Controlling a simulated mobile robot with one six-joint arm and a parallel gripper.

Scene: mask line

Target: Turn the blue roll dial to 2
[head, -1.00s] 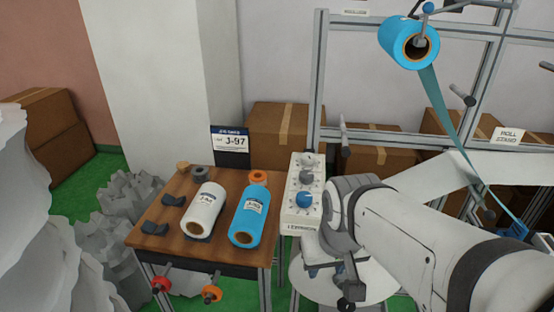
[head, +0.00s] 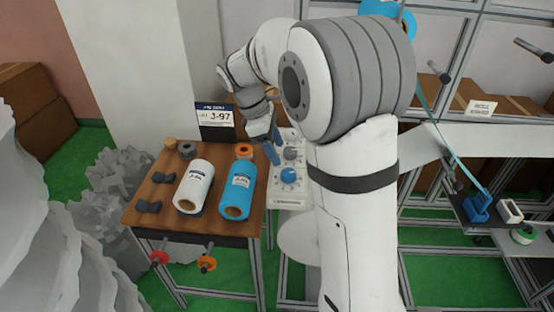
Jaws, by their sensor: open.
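The blue dial (head: 289,175) sits on the white control box (head: 288,201), below a grey dial (head: 291,154) on the same panel. The marks around the dial are too small to read, so I cannot tell its setting. My gripper (head: 274,150) is open, with its blue fingers pointing down just above and left of the blue dial, next to the grey dial. I cannot tell whether the fingers touch the panel.
A wooden table (head: 147,190) left of the box carries a white roll (head: 194,186), a blue roll (head: 238,190), an orange ring (head: 243,150) and small dark blocks. A sign reading J-97 (head: 215,116) stands behind it. A metal frame (head: 472,62) is at right.

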